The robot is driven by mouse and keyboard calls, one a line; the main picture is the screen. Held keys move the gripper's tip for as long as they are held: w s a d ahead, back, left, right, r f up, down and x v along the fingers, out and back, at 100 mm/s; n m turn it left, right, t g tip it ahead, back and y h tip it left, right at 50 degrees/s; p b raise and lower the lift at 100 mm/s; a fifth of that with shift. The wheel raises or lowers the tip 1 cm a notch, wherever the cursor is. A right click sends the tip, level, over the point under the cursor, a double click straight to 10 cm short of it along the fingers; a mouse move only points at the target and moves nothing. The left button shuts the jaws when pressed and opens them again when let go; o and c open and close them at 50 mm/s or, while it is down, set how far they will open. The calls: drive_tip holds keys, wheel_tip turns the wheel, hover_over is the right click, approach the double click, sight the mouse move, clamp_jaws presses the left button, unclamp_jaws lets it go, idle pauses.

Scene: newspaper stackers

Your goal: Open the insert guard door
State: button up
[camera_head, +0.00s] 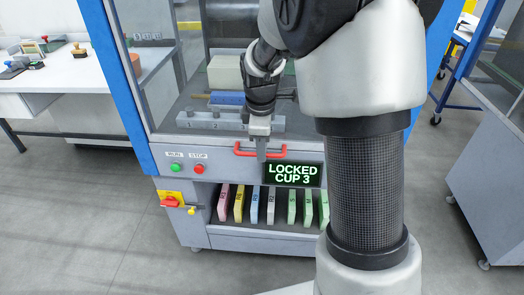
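The insert guard door (193,97) is a clear panel in a blue frame on the front of the machine. It appears shut, and my arm hides its right part. A red bar handle (243,151) runs along its lower edge. My gripper (261,153) points down at the middle of the handle, with its fingertips at or just in front of the bar. I cannot tell whether the fingers touch or close on it. A display (293,174) below the handle reads "LOCKED CUP 3".
A green RUN button (176,168), a red STOP button (199,169) and a red-yellow switch (171,201) sit at the left. Several coloured inserts (271,206) stand on the shelf below. A white table (70,75) is at left. Another machine (495,130) stands at right.

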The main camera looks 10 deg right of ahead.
drive_tip(key=shift+f, duration=0.35)
clamp_jaws()
